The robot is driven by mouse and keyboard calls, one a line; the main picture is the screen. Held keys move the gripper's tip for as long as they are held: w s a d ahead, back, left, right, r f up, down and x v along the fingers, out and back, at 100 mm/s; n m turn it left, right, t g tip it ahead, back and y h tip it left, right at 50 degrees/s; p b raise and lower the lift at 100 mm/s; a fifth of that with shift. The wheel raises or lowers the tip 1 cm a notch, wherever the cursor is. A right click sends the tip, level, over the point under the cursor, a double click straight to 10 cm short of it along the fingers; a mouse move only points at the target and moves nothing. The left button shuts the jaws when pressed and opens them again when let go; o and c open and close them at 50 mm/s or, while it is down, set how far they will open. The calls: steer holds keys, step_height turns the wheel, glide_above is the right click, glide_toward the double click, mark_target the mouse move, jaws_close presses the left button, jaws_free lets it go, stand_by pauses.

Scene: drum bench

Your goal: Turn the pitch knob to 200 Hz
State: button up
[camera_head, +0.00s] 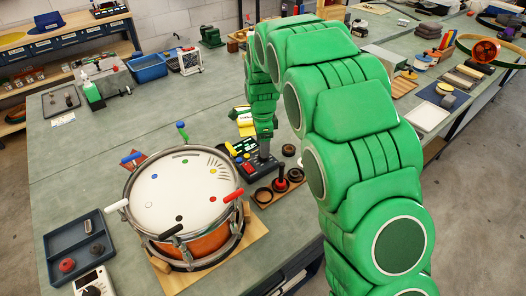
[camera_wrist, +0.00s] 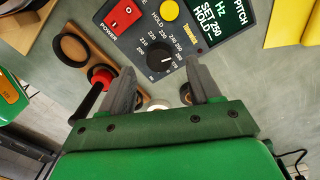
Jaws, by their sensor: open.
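The pitch knob (camera_wrist: 160,57) is a round black dial on a dark grey control box (camera_wrist: 133,40), with a ring of printed numbers around it. The display (camera_wrist: 212,20) reads "SET 250" and "HOLD". I cannot tell clearly where the knob's pointer stands. My gripper (camera_wrist: 160,78) is open, its two grey fingers apart, with the knob seen between and just beyond the tips; touch is not visible. In the head view the control box (camera_head: 240,148) is partly hidden by my green arm, and my gripper (camera_head: 262,160) is over its right part.
A red power switch (camera_wrist: 125,12) and yellow hold button (camera_wrist: 172,10) are on the box. A red-topped plunger (camera_head: 281,184) and dark rings stand on a wooden board close by. A drum (camera_head: 180,190) with coloured handles stands to the left. Green bench surface lies beyond the drum.

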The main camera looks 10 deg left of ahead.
steer(key=shift+s+f, duration=0.1)
steer(key=shift+f, duration=1.65)
steer(key=shift+c, duration=0.3)
steer(key=c, duration=1)
